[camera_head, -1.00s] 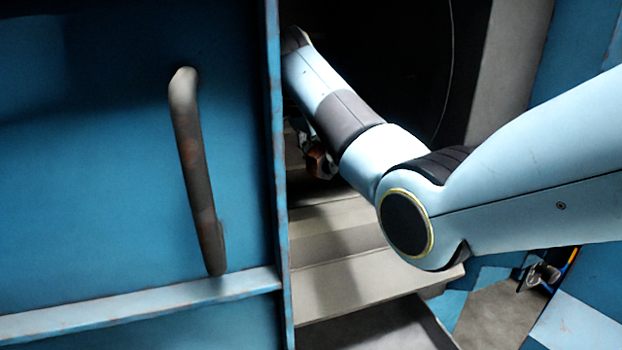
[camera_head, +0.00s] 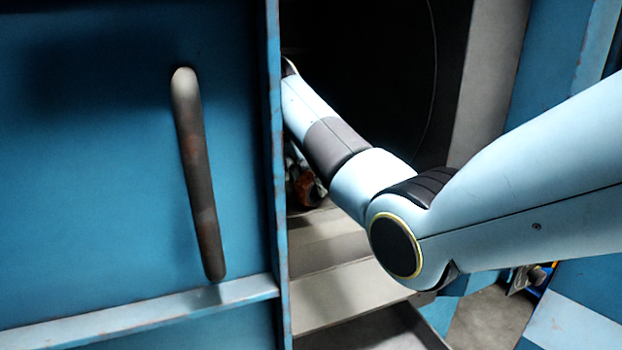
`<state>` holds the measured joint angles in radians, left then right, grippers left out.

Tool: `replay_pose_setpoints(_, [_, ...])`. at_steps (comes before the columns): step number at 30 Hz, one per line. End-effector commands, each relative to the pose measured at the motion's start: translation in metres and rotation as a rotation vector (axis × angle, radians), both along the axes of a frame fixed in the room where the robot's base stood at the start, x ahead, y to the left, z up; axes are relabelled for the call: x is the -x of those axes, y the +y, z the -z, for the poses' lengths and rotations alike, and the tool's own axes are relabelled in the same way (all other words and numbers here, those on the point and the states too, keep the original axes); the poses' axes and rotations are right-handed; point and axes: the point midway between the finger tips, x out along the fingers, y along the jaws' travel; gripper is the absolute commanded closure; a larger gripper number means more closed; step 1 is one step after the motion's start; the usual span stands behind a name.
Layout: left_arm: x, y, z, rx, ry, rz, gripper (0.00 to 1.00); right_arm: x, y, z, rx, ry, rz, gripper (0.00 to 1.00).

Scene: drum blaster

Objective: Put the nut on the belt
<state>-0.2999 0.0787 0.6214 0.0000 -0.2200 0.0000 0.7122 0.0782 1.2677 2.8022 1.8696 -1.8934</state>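My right arm comes in from the right and reaches through the opening behind the blue door's edge. My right gripper (camera_head: 297,168) is a small dark shape below the forearm's far end, mostly hidden by the arm and the door edge. Its fingers cannot be made out. A small reddish-brown thing (camera_head: 308,190) shows right by it. It may be the nut, but I cannot tell whether it is held. No belt can be clearly made out. My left gripper is not in view.
The blue door (camera_head: 90,160) with a worn vertical handle (camera_head: 197,175) fills the left side. Grey stepped ledges (camera_head: 345,290) lie below my arm, and a dark round-edged opening (camera_head: 370,70) lies behind it. A small metallic thing (camera_head: 530,277) sits low at the right.

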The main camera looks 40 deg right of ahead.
Motion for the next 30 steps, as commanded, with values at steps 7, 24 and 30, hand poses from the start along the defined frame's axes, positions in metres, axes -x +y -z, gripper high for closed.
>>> replay_pose_setpoints(7, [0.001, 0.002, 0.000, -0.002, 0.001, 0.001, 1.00, 0.000, 0.000, -0.001, 0.000, -0.001, 0.001, 0.43])
replay_pose_setpoints(24, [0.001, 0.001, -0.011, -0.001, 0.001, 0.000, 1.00, 0.003, 0.022, -0.070, -0.001, -0.002, -0.001, 0.43])
replay_pose_setpoints(30, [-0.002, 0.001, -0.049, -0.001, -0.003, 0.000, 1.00, 0.005, 0.035, -0.105, -0.001, -0.003, -0.001, 0.43])
